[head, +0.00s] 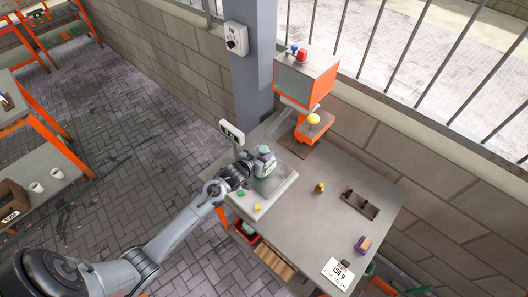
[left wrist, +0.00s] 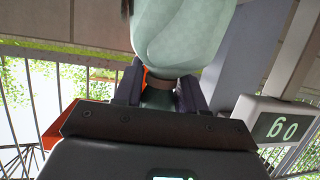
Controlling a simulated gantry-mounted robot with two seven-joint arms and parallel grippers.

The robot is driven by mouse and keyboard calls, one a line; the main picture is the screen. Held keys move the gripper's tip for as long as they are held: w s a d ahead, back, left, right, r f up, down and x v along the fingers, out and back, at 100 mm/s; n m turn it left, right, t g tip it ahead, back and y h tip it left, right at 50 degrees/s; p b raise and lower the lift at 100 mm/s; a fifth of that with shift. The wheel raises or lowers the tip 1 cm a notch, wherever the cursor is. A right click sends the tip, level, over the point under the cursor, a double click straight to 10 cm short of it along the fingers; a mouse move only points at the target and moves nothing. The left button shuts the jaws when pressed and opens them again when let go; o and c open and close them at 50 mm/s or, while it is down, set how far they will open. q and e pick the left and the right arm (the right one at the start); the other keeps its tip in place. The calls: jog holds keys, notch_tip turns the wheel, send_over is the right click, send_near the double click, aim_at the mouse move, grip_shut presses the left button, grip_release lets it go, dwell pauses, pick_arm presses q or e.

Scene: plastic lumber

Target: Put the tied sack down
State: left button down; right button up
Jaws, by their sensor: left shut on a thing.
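The tied sack (head: 264,168) is pale green and hangs or stands over the pale weighing plate (head: 277,188) on the workbench. Whether it touches the plate cannot be told. My left gripper (head: 249,167) reaches it from the left. In the left wrist view the fingers (left wrist: 158,92) are shut on the narrow neck of the sack (left wrist: 182,32), whose rounded body fills the top of the picture. My right gripper is not in view.
A display (head: 231,133) stands behind the plate; it also shows in the left wrist view (left wrist: 278,125). Small green and yellow pieces lie at the plate's front. An orange machine (head: 306,80) stands at the back. A yellow piece (head: 319,187) and dark holder (head: 360,203) sit to the right.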

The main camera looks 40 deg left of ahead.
pick_arm(q)
jog(key=shift+w, duration=0.1)
jog(key=c, duration=0.6)
grip_release()
jog(key=shift+c, duration=0.2)
jog(key=shift+r, duration=0.1)
jog(key=a+v, duration=0.1)
jog(key=v, duration=1.1)
jog(key=s+d+m+g, duration=0.1)
jog(key=s+d+g, duration=0.4)
jog(key=s, duration=0.5)
jog(key=s+d+m+g+h, duration=0.1)
jog(key=s+d+g, duration=0.4)
jog(key=s+d, duration=0.5)
jog(key=shift+s+d+m, duration=0.25)
jog(key=shift+s+m, duration=0.25)
jog(key=shift+s, duration=0.25)
